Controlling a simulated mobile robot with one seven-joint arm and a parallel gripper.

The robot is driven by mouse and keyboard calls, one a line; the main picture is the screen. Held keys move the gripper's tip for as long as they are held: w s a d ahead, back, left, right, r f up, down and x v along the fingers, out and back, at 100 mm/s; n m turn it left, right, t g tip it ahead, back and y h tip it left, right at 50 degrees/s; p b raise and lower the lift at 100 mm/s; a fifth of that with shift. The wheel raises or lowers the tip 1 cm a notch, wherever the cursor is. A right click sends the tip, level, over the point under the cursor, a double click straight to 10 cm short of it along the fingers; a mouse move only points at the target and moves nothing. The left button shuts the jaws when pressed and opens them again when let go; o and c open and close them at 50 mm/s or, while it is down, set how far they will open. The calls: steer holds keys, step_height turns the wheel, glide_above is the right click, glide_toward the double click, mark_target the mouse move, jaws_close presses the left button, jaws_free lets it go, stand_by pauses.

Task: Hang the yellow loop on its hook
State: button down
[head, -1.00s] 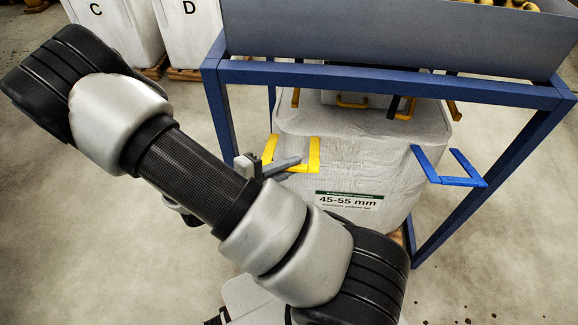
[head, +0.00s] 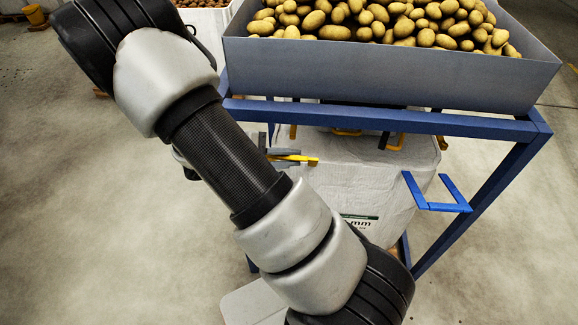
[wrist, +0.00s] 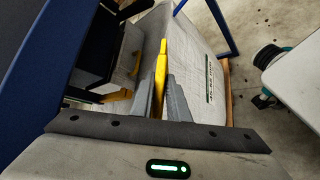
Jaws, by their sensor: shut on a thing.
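The yellow loop (head: 304,159) hangs off the near left corner of the white bag (head: 385,182). My gripper (head: 284,155) is shut on it; the wrist view shows the yellow strap (wrist: 161,72) upright between the two grey fingers (wrist: 160,105). In the head view my arm covers part of the gripper and the bag. The held loop is just below the blue frame's front beam (head: 400,118). I cannot make out clearly which part is the yellow loop's hook. A dark upright piece (head: 383,140) shows under the beam.
Orange-yellow straps (head: 347,132) show at the back under the beam. A grey hopper (head: 390,75) full of potatoes (head: 400,22) sits on the frame. The floor at left (head: 110,210) is clear.

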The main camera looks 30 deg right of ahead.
steer(key=shift+w+d+r, duration=0.25)
steer(key=shift+w+r, duration=0.1)
steer(key=shift+w, duration=0.15)
steer(key=c, duration=1.8)
jaws_free()
steer(key=v, duration=1.7)
steer(key=shift+s+a, duration=0.15)
steer(key=shift+a, duration=0.05)
steer(key=shift+c, duration=0.5)
